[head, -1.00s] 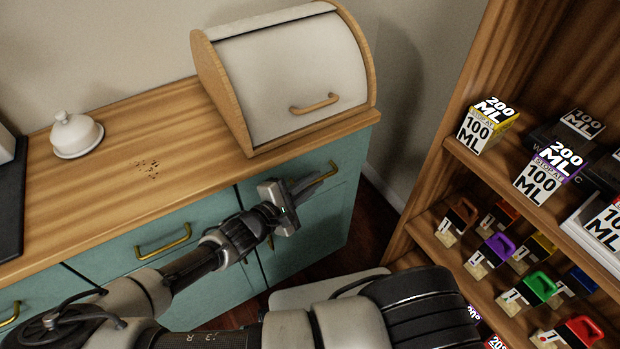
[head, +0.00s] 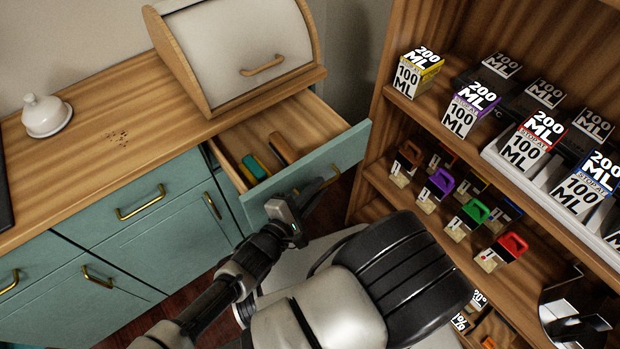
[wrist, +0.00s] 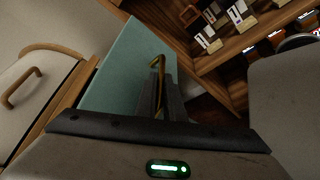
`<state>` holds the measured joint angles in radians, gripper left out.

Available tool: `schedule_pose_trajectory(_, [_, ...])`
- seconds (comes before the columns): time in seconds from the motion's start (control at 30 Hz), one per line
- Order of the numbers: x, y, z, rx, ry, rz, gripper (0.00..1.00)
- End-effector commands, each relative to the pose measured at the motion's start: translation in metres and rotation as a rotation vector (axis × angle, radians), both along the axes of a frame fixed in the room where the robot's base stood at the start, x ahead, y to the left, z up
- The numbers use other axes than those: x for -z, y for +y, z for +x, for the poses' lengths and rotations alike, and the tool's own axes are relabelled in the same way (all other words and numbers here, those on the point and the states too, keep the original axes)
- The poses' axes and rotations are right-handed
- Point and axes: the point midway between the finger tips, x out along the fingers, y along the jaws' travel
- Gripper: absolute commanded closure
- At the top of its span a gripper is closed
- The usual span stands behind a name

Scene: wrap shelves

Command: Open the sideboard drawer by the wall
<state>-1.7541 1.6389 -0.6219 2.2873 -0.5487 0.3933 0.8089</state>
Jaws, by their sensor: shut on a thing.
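The teal sideboard drawer (head: 308,166) under the bread box is pulled well out, and its wooden inside shows. A teal-and-yellow item (head: 254,168) and a brown item (head: 281,147) lie in it. My gripper (head: 318,196) is at the drawer front, shut on its brass handle (head: 330,178). In the wrist view the fingers (wrist: 160,100) close around the handle (wrist: 157,75), against the teal front. The fingertips are partly hidden by my gripper's body in the head view.
A cream bread box (head: 240,50) stands on the sideboard top (head: 90,165), with a white lidded dish (head: 46,115) to its left. A wooden shelf (head: 400,105) with boxes and coloured-handled items stands close to the drawer's right.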

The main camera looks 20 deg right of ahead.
Motion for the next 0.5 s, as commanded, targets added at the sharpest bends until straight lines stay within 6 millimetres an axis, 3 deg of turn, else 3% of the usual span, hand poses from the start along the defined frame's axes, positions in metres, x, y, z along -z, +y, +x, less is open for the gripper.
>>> schedule_pose_trajectory(0.5, [-0.0007, -0.0029, -0.0108, -0.001, -0.001, -0.001, 1.0])
